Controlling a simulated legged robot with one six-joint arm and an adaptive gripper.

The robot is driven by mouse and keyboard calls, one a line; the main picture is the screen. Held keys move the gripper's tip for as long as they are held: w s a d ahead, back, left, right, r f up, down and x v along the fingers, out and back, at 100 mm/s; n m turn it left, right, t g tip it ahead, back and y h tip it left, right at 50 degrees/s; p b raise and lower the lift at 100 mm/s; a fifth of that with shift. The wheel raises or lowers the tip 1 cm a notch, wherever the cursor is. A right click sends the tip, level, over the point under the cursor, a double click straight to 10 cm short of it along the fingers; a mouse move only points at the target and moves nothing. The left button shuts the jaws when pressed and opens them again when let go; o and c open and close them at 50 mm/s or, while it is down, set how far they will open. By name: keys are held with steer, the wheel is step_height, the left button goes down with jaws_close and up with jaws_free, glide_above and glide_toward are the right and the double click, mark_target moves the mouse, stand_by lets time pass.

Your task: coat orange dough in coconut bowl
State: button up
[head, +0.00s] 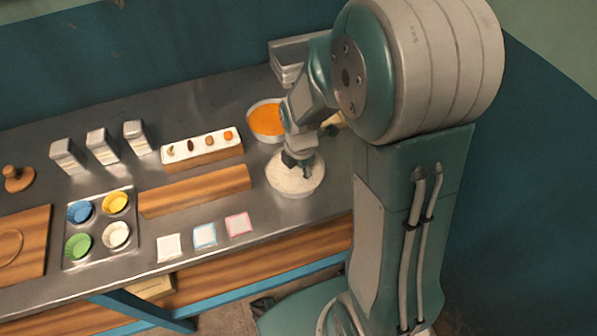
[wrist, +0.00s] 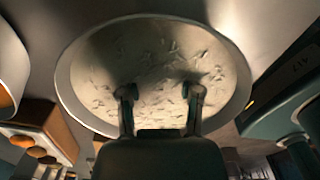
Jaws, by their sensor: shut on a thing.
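The coconut bowl (head: 308,190) is round and pale, filled with white flakes, and stands near the front edge of the counter. It also fills the upper middle of the wrist view (wrist: 75,90). My gripper (head: 296,160) points down into it. In the wrist view its two fingertips (wrist: 160,92) stand apart over the flakes. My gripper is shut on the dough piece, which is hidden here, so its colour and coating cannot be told. A pan of orange mixture (head: 265,118) stands just behind the bowl.
A white-topped wooden block (head: 203,150) with several small balls lies left of the bowl, with a wooden board (head: 194,189) before it. A tray of coloured cups (head: 100,226), three tins and three small squares are further left. A metal container (head: 288,62) stands behind.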

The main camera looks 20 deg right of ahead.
steer(key=shift+w, duration=0.15)
steer(key=shift+w, duration=0.2)
steer(key=shift+w+a, duration=0.1)
steer(key=shift+a, duration=0.25)
steer(key=shift+s+a, duration=0.3)
steer(key=shift+s+d, duration=0.1)
steer(key=shift+s, duration=0.2)
steer(key=shift+d, duration=0.1)
steer(key=shift+s+d, duration=0.1)
steer(key=shift+d, duration=0.05)
steer(key=shift+d, duration=0.1)
steer(key=shift+w+d, duration=0.2)
steer(key=shift+w, duration=0.05)
